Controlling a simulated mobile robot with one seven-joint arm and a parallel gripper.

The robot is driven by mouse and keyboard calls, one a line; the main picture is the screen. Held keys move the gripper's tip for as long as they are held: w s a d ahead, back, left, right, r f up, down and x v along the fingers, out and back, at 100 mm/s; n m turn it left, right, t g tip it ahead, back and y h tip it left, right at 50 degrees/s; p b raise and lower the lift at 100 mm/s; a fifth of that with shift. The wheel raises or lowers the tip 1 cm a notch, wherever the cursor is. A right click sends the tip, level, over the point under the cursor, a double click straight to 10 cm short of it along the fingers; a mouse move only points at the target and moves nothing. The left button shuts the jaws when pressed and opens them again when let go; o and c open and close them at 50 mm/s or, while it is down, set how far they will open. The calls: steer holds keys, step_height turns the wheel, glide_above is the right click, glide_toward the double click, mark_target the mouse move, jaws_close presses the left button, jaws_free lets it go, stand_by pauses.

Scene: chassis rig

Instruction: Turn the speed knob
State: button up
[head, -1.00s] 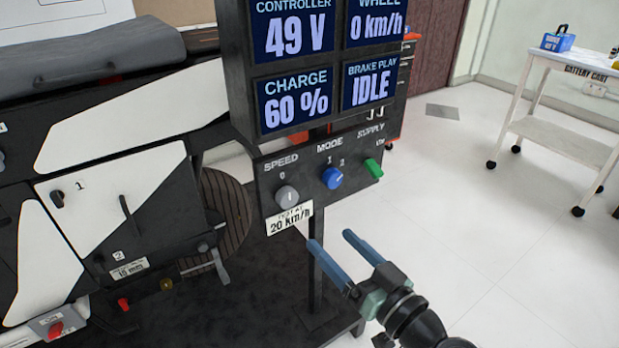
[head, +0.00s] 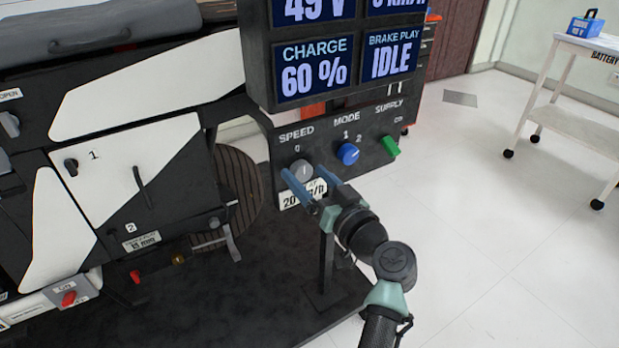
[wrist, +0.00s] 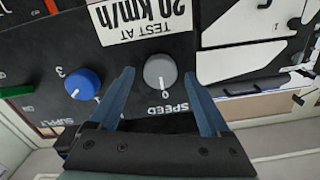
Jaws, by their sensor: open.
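The grey speed knob (head: 301,171) sits on the dark control panel under the SPEED label, its pointer line toward 0. In the wrist view the knob (wrist: 160,71) lies between and just beyond my fingertips, its pointer toward the 0 mark. My gripper (head: 302,178) is open, with its two blue fingers reaching toward the knob, one at each side. In the wrist view the open fingers (wrist: 160,80) flank the knob with a gap at both sides. I cannot tell how deep the fingertips are relative to it. A "TEST AT 20 km/h" label (wrist: 140,14) is beside the knob.
The blue mode knob (head: 347,154) and green supply switch (head: 390,147) are to the right on the same panel. The display above (head: 312,70) reads charge 60 % and brake play IDLE. A white battery cart (head: 577,110) stands far right, with open floor between.

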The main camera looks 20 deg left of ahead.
jaws_close()
stand_by(0.3)
